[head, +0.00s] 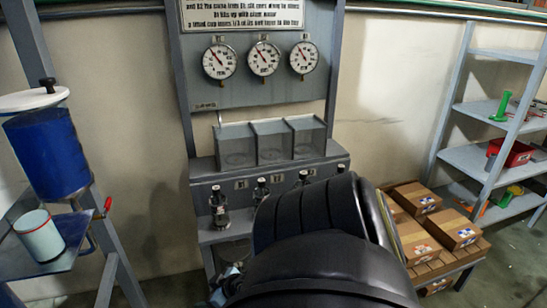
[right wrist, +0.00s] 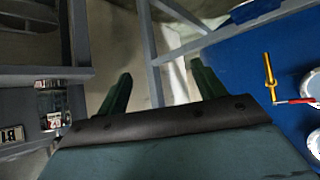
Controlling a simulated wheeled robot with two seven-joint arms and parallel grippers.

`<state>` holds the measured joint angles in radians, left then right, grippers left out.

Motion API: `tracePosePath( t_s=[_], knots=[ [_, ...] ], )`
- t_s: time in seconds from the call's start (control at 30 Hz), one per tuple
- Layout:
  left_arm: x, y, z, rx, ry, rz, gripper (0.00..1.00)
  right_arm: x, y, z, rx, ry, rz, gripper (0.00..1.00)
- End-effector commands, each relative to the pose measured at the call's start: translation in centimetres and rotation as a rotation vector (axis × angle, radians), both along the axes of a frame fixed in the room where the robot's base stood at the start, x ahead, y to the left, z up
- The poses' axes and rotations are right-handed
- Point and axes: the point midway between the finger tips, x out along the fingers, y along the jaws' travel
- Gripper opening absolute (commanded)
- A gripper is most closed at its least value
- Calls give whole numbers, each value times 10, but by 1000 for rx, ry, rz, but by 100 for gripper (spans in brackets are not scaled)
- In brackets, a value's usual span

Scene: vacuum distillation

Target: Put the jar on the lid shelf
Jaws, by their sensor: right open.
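A pale jar or pot (head: 40,235) with a reddish rim stands on the blue-grey shelf (head: 75,240) at the far left of the head view, beside a blue vessel (head: 48,150) with a white lid (head: 34,98). I cannot tell for sure which jar is meant, as small dark-topped bottles (head: 219,207) also stand in the bays under the gauge panel. My right gripper (right wrist: 160,77) is open, with nothing between its fingers in the right wrist view. My black arm hides the lower middle of the head view. My left gripper is not in view.
Three clear bins (head: 271,143) sit on the ledge under the gauges (head: 263,60). Cardboard boxes (head: 455,228) are stacked at right, before a shelf rack (head: 485,158). In the right wrist view, a blue surface (right wrist: 245,65) with a brass, red-tipped fitting (right wrist: 271,80) lies at right.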

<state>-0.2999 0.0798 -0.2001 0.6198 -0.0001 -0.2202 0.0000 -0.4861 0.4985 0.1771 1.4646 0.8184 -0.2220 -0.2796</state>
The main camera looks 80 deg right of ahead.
Motion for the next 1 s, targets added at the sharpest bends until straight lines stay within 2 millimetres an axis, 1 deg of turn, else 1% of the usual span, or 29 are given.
tracePosePath(
  t_s=[0.03,0.07,0.1,0.17,0.2,0.27,0.3,0.33,0.4,0.5,0.6,0.7,0.9,1.0],
  knots=[
    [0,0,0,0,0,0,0,-27,17,-47,8,97,-13,69],
    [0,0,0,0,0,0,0,-43,28,-71,9,151,-13,69],
    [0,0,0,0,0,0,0,-65,45,-102,8,224,-4,69],
    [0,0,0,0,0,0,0,-100,76,-143,9,332,20,69],
    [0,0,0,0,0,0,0,-123,98,-167,9,402,46,69],
    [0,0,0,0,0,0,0,-156,133,-196,7,499,92,69],
    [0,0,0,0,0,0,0,-176,154,-211,5,555,127,69],
    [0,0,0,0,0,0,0,-191,170,-221,3,596,154,69],
    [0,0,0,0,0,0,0,-219,200,-236,-2,669,215,69],
    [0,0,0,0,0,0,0,-248,230,-248,-11,740,286,69],
    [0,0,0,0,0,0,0,-263,245,-252,-18,775,326,69],
    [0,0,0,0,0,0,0,-267,249,-253,-21,785,339,69],
    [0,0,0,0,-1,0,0,-267,248,-253,-22,784,339,69],
    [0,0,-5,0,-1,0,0,-267,248,-259,-21,784,338,69]
  ],
)
